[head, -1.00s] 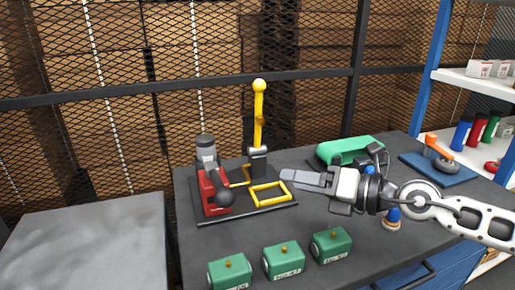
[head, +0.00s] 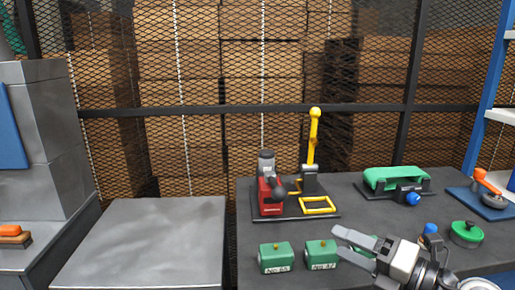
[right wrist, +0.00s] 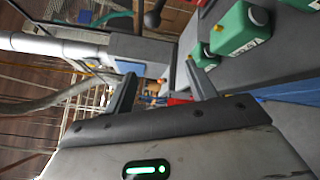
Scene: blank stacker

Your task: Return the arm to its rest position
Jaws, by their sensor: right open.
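Green blocks also show in the right wrist view (right wrist: 240,30). My left gripper is in neither view.
A red and grey device with a yellow lever (head: 313,140) stands on a dark base at the back of the bench. A bare grey table (head: 145,240) is at left.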

